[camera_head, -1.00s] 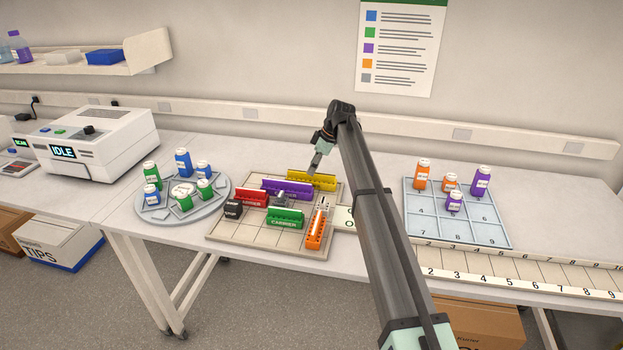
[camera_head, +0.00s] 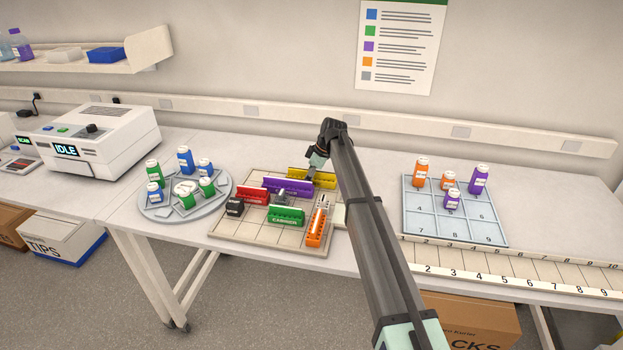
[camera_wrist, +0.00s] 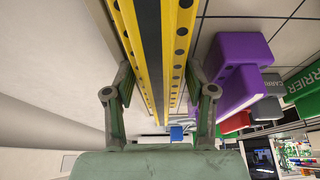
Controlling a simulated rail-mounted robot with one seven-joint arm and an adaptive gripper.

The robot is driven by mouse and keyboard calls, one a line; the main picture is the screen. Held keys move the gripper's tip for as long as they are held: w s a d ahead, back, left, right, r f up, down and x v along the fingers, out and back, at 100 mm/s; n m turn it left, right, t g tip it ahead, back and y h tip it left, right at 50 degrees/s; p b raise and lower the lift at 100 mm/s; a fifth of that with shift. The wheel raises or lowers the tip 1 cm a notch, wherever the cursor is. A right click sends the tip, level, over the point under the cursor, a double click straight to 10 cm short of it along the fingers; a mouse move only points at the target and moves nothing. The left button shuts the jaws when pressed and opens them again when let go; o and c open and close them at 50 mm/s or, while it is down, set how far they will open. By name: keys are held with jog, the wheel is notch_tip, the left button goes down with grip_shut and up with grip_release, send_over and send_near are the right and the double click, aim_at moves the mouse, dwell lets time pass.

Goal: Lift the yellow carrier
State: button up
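The yellow carrier (camera_head: 324,182) stands at the back of the tan grid board (camera_head: 228,238). In the wrist view the yellow carrier (camera_wrist: 178,45) runs from the top edge down between my fingers, with a dark strip along its middle. My gripper (camera_wrist: 158,72) is open and straddles it, one finger on each side. The fingertips are close to its sides; I cannot tell whether they touch. In the head view my gripper (camera_head: 311,175) is at the carrier, partly hiding its middle.
A purple carrier (camera_head: 285,189) is close in front. Red (camera_head: 252,195), green (camera_head: 287,215) and orange (camera_head: 316,228) carriers share the board. A round rack with bottles (camera_head: 153,212) is left; a blue tray (camera_head: 474,233) with bottles is right. The wall is behind.

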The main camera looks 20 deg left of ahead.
grip_shut()
jog(key=shift+r, duration=0.1)
